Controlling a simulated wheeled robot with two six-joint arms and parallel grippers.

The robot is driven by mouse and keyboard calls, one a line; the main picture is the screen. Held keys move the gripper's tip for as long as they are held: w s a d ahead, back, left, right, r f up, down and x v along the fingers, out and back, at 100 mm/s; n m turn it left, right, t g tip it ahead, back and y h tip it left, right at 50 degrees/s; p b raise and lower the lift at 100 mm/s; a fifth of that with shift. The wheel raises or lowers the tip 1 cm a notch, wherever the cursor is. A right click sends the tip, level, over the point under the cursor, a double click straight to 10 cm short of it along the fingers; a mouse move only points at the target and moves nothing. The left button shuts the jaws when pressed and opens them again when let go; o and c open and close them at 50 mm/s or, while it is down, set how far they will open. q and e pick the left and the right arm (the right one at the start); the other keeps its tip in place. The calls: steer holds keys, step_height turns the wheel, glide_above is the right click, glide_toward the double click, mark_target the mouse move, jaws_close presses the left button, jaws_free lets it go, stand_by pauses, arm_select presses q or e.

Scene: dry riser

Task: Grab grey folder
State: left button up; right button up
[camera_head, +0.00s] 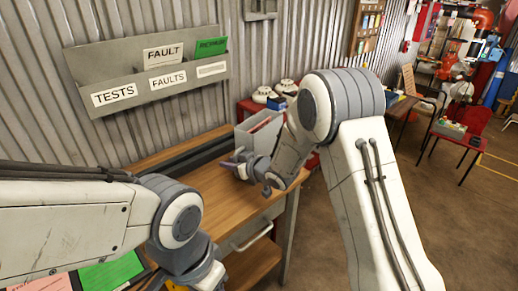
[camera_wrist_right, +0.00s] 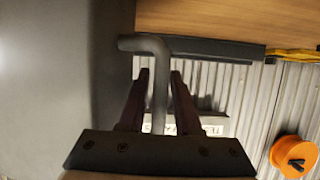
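A grey box-shaped file holder (camera_head: 243,138) with something red in it stands at the far right end of the wooden desk; I cannot tell if it is the grey folder. My right gripper (camera_head: 240,165) is in front of it, low over the desk. In the right wrist view its two dark fingers (camera_wrist_right: 160,78) are apart. A grey bent rod (camera_wrist_right: 143,44) shows between them, with gaps on both sides. A large grey surface (camera_wrist_right: 100,70) is close at the left. My left gripper (camera_head: 190,278) is at the bottom edge, its fingertips mostly hidden.
A grey wall rack (camera_head: 205,82) holds labelled cards and a green folder (camera_head: 211,47). A green sheet (camera_head: 110,272) lies at lower left. The wooden desk (camera_head: 215,195) has clear room in its middle. An orange reel (camera_wrist_right: 293,155) shows in the wrist view.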

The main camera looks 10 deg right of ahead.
jaws_close()
steer(key=shift+r, duration=0.1)
stand_by(1.2)
